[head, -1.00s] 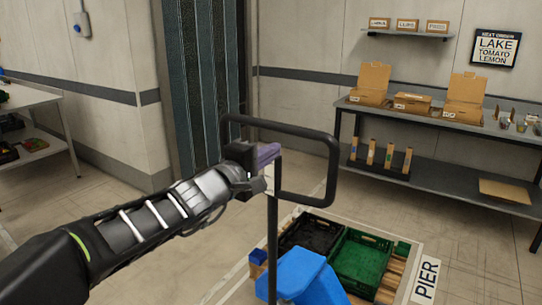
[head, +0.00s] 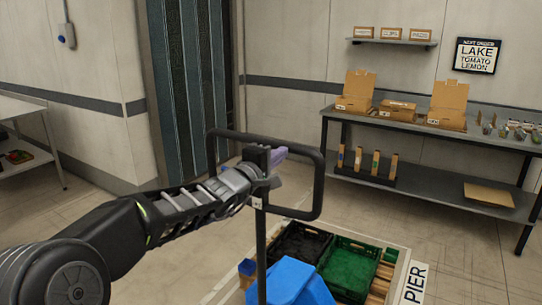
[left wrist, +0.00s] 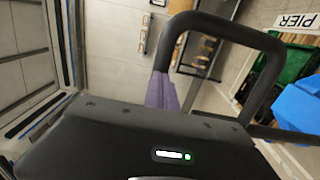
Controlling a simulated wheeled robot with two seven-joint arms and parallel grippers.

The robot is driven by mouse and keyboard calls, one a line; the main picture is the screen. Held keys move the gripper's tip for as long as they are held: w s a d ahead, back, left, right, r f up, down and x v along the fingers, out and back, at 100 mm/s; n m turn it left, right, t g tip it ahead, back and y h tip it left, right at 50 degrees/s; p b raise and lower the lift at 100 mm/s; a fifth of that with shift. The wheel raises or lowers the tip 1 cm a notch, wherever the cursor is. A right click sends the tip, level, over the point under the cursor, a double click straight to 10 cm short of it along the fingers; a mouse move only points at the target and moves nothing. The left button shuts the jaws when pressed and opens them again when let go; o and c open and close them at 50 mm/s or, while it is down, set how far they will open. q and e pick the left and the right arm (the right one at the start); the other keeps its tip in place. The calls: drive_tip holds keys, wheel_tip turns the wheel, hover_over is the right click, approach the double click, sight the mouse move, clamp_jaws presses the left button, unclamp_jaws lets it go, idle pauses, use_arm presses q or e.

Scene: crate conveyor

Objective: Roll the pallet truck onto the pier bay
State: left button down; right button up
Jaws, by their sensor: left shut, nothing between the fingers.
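The pallet truck shows a blue body (head: 298,284) low in the head view, with a black upright post and a looped black handle (head: 316,187). The handle also shows in the left wrist view (left wrist: 225,27). The pier bay is the white-lined floor patch with a PIER sign (head: 415,284); the truck's blue body appears at its near left side, its forks hidden. My left gripper (head: 277,156) is at the handle's loop, its purple fingers shut with nothing between them; they also show beside the bar in the left wrist view (left wrist: 160,92). My right gripper is out of view.
A black crate (head: 300,243) and a green crate (head: 350,268) sit on a wooden pallet beyond the truck. A grey workbench (head: 450,133) with cardboard boxes stands along the back wall. A strip curtain (head: 187,90) hangs behind the handle. Floor between is clear.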

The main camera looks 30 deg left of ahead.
sight(290, 147)
use_arm(q)
drive_tip(key=shift+w, duration=0.25)
drive_tip(key=shift+w, duration=0.15)
drive_tip(key=shift+w+r+b, duration=0.1)
drive_tip(key=shift+w+b, duration=0.7)
drive_tip(key=shift+w, duration=1.6)
